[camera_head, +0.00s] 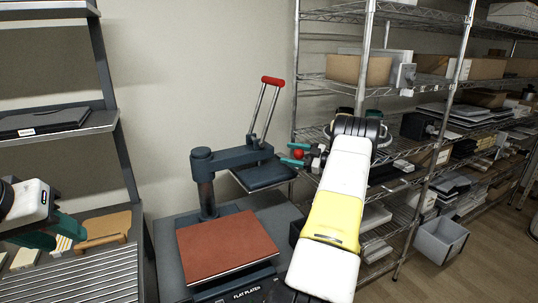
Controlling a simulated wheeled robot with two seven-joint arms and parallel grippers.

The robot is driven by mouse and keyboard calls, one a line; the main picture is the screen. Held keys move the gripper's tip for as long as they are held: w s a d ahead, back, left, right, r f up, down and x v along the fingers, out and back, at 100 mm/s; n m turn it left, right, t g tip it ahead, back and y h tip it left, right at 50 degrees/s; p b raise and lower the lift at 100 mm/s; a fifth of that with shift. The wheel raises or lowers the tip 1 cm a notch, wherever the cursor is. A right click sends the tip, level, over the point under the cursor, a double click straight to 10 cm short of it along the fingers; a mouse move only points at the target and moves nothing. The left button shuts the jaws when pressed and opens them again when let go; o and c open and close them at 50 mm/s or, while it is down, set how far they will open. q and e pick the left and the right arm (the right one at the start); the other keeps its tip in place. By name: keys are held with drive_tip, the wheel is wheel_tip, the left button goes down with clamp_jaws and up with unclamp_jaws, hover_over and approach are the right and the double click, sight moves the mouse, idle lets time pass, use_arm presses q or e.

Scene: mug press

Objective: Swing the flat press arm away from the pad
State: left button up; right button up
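The flat press stands at the centre: a dark base with a reddish-brown pad (228,246), a dark post (206,185) behind it, and a press arm (237,157). The arm reaches right from the post and carries a dark flat platen (265,176). The platen hangs beyond the pad's far right corner, and the pad's top is bare. My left gripper (62,232) is at the far left, away from the press, fingers apart and apparently empty.
A red-topped handle (273,81) rises from the press arm. A dark shelf rack (125,160) stands close on the left. Wire shelving (427,180) with boxes fills the right. A grey bin (440,240) sits low at the right. My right arm hides part of the shelving.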

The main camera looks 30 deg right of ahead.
sight(301, 155)
drive_tip(key=shift+s+d, duration=0.15)
drive_tip(key=shift+d, duration=0.05)
drive_tip(key=shift+s+d, duration=0.35)
drive_tip(key=v, duration=0.6)
drive_tip(key=shift+s+d, duration=0.15)
drive_tip(key=shift+s, duration=0.15)
